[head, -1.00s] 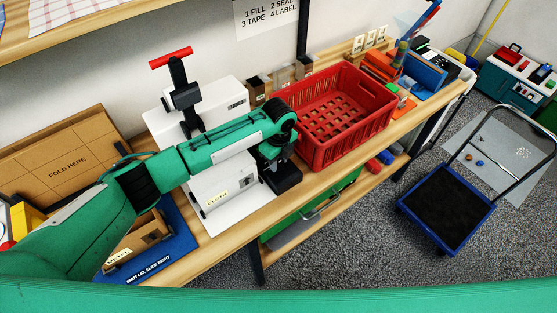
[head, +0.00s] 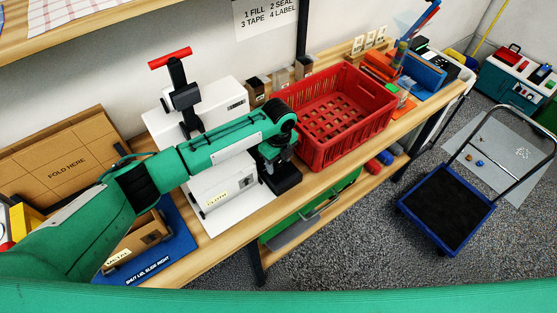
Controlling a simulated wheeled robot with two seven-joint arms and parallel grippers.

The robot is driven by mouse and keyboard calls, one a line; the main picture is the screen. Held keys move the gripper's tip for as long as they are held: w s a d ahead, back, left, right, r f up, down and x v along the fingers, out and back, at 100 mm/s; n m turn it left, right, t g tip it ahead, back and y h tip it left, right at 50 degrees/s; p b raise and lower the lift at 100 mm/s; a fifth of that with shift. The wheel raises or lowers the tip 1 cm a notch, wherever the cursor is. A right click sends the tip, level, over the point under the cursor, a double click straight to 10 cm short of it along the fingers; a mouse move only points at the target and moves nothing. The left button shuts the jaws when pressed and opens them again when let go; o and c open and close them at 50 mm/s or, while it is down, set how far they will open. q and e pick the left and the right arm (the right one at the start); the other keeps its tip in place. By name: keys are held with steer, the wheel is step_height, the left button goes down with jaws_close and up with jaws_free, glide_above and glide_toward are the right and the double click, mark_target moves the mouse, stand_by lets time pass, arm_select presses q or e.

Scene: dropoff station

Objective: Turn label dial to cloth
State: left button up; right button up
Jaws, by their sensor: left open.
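I cannot make out the label dial; my left arm crosses in front of this area. My left gripper (head: 285,181) points down at the right end of the white machine, by the bench's front part. It is open. Its fingertips, and whether they touch anything, are hard to see. My right gripper is not in view.
A red crate (head: 345,135) stands just right of my left gripper. A cardboard piece marked FOLD HERE (head: 68,165) and a blue tray (head: 178,232) with a METAL-tagged box are at left. A blue cart (head: 447,205) stands on the floor at right.

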mark_target(279, 163)
arm_select(q)
step_height(279, 163, up, 14)
steer(key=b, duration=0.3)
steer(key=shift+b, duration=0.4)
steer(key=shift+f, duration=0.2)
